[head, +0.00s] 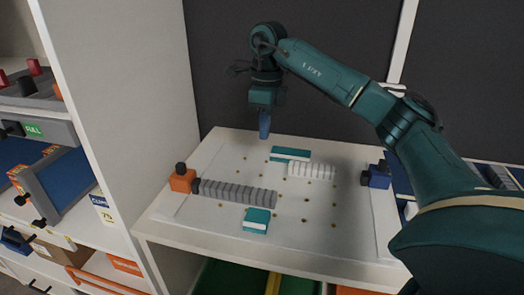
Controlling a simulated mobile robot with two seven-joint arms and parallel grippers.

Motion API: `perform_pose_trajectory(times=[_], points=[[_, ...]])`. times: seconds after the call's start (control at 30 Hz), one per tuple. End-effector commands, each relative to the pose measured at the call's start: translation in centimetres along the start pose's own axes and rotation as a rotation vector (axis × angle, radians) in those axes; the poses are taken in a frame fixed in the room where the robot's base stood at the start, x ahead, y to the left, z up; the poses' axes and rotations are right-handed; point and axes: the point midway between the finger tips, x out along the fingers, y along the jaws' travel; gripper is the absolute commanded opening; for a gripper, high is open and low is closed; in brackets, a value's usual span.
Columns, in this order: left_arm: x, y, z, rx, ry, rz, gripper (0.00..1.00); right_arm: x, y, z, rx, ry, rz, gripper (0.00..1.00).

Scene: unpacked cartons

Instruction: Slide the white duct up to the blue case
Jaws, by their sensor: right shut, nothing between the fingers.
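The white duct (311,170), a short ribbed piece, lies on the white table top right of centre. The blue case (379,177) with dark knobs stands to its right near the table's right side. A gap of bare table lies between the duct's right end and the case. My right gripper (264,135) is shut and empty, pointing down near the table's back edge, left of the white duct and apart from it. My left gripper is not in view.
A teal block (290,154) sits just behind the white duct. A grey ribbed duct (235,192) runs from an orange case (182,181) at the left. Another teal block (256,220) is in front. Small yellowish dots mark the table. Shelves stand at far left.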

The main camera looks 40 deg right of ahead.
Motion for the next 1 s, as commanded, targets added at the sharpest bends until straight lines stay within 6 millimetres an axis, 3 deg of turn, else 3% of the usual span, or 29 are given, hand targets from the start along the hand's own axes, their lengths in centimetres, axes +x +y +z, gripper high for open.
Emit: perform_pose_trajectory(times=[0.13,0.27,0.7,0.8,1.0], points=[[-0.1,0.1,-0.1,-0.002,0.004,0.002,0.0,-0.6,-0.8,-1.1,0.023,0.028,-0.027,0.0],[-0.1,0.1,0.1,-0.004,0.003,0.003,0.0,0.7,-0.9,-1.2,0.023,0.031,-0.027,0.0],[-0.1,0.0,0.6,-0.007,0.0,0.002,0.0,9.6,-1.0,-1.4,0.022,0.029,-0.025,0.0],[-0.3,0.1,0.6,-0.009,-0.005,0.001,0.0,9.1,-1.1,-3.4,0.024,0.027,-0.028,0.0],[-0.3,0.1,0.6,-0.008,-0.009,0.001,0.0,9.1,-1.0,-5.0,0.022,0.026,-0.027,0.0]])
